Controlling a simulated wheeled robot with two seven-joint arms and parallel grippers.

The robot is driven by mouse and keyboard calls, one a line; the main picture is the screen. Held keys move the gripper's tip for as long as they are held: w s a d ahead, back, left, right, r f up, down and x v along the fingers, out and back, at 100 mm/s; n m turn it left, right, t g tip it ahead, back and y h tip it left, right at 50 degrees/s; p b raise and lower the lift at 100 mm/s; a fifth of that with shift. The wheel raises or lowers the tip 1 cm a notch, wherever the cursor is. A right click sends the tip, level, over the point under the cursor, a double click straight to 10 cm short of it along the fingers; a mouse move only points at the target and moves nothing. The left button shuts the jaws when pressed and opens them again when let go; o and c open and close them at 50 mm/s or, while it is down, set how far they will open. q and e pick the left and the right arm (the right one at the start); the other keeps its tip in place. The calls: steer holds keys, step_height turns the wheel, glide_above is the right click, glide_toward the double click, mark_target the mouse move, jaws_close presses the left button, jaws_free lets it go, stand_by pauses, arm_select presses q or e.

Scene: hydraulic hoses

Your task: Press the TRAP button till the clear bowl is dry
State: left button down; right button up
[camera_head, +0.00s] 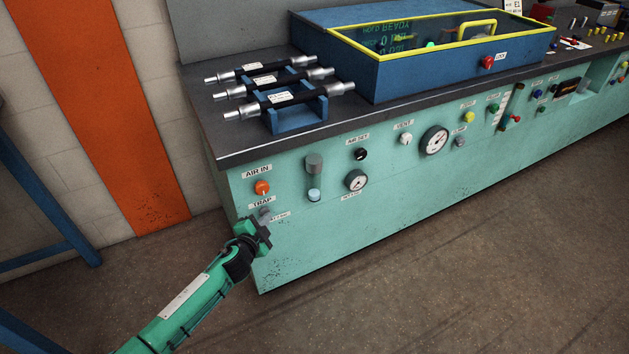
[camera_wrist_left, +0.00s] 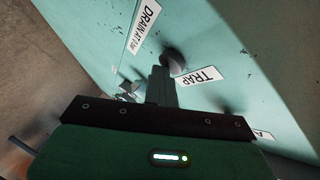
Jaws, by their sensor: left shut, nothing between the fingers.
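The TRAP button (camera_head: 264,214) is a small grey knob under the TRAP label on the left end of the green bench front. It also shows in the left wrist view (camera_wrist_left: 174,61), dark and round beside its label. My left gripper (camera_head: 262,229) is shut and empty, its tips right at the button. I cannot tell whether they touch it. The clear bowl (camera_head: 314,195) hangs below a grey cylindrical body to the right of the button. A pale bluish-white fill shows in it; its exact level is too small to read. My right gripper is not in view.
The orange AIR IN knob (camera_head: 262,187) sits just above the TRAP label. A gauge (camera_head: 356,180) and a black knob (camera_head: 361,154) are to the right. Hoses on a blue rack (camera_head: 298,112) lie on the benchtop. The floor in front is clear.

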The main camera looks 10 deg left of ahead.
arm_select(q)
steer(key=shift+w+a+r, duration=0.15)
steer(key=shift+a+r, duration=0.05)
steer(key=shift+a, duration=0.25)
steer(key=s+d+p, duration=0.1)
steer(key=s+d, duration=0.3)
steer(key=s, duration=0.1)
steer(key=shift+s+f, duration=0.15)
steer(key=shift+f, duration=0.1)
stand_by(0.5)
